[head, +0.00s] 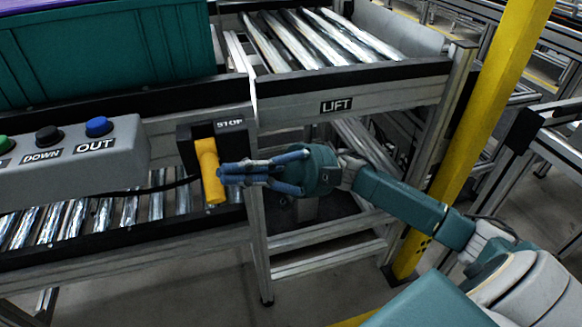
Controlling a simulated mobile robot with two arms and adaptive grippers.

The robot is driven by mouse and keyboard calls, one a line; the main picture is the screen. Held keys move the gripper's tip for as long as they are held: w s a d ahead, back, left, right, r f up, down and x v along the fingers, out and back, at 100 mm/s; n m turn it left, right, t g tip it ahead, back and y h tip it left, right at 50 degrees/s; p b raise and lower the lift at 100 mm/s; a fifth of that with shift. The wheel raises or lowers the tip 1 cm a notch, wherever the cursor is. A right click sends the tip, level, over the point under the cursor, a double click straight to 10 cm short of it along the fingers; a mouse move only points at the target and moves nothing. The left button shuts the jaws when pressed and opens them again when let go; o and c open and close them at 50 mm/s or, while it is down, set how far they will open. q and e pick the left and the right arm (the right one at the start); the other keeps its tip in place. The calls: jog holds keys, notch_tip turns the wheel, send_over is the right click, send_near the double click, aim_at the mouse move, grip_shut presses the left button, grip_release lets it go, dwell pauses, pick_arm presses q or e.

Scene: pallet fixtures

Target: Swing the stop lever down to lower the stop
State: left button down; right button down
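The yellow stop lever (209,171) hangs from a black box with a STOP label (229,124) on the conveyor's front side. The lever points downward, with its lower end tilted slightly to the right. My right gripper (224,174) comes in from the right, with its fingers close together and their tips at the lever's right edge. The fingers look shut, with nothing seen between them. I cannot tell whether they touch the lever. A thin pale upright plate (251,75), perhaps the stop, stands between the left conveyor and the lift. My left gripper is not in view.
A green crate (105,52) sits on the upper left conveyor. A grey button box (70,165) with DOWN and OUT labels juts out left of the lever. The roller lift (320,40) is at the upper middle. A yellow post (475,130) stands behind my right arm.

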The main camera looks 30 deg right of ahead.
jog(key=v, duration=1)
jog(key=shift+s, duration=0.15)
